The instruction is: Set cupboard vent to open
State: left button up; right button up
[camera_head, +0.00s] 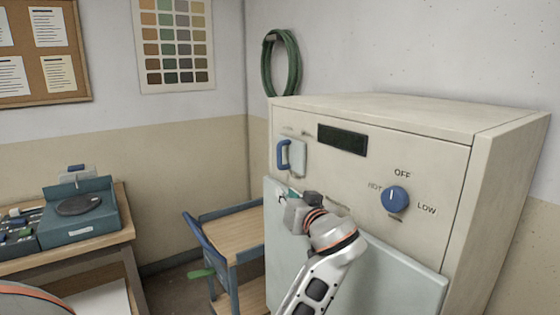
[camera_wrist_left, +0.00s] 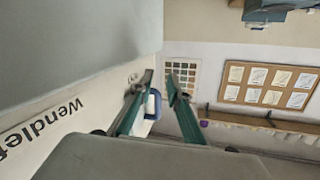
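The beige cupboard (camera_head: 400,130) stands at the right with a pale door panel (camera_head: 390,275). A blue handle (camera_head: 283,156) on a light plate (camera_head: 298,157) sits at its upper left front, under small labels too faint to read. I take this as the vent control; its setting cannot be told. My left gripper (camera_head: 284,194) is just below the handle. In the left wrist view, its green fingers (camera_wrist_left: 160,82) are spread, and the blue handle (camera_wrist_left: 153,104) shows between them, seemingly not gripped. My right gripper is not in view.
A blue dial (camera_head: 395,199) marked OFF, LOW and HOT and a dark display (camera_head: 342,140) are on the cupboard front. A wooden cart (camera_head: 240,235) stands left of it. A bench with a blue-green scale-like device (camera_head: 80,208) is further left. A green hose (camera_head: 281,62) hangs behind.

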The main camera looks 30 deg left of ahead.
aim_at(281, 155)
pick_arm(q)
notch_tip(281, 155, up, 9)
jog(key=w+n+y, duration=0.1)
jog(key=n+y, duration=0.1)
jog(key=n, duration=0.1)
jog(key=p+x, duration=0.2)
jog(key=x, duration=0.3)
jog(key=shift+w+a+f, duration=0.15)
jog(key=shift+w+a, duration=0.1)
jog(key=shift+w+a+f, duration=0.1)
jog(key=shift+w+a, duration=0.3)
jog(key=shift+a, duration=0.2)
grip_shut()
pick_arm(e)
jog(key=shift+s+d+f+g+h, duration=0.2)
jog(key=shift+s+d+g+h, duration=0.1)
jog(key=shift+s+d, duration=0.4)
